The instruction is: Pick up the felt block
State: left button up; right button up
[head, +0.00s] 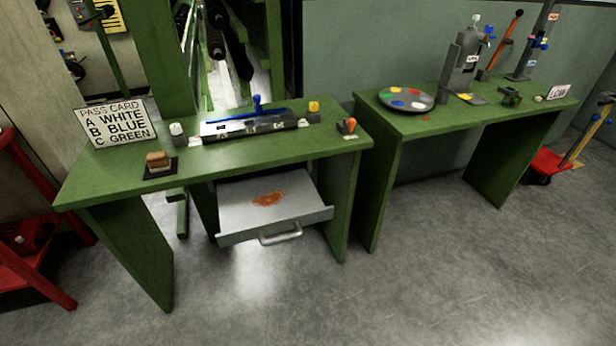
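A small brown block with a paler lower part (158,159), which looks like the felt block, sits on a flat black pad (151,175). The pad lies near the front left of the left green table (100,184), in front of the pass card sign. Nothing covers the block from above. Neither of my grippers shows in the head view.
A grey drawer (232,222) stands open below the tabletop, with an orange-brown patch inside. A sign (115,124), a white-topped jar (177,133) and a long device (248,124) stand behind. A red shelf (30,262) is at left; the floor in front is clear.

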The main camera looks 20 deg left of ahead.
aim_at(157, 162)
jog(key=u, duration=1.55)
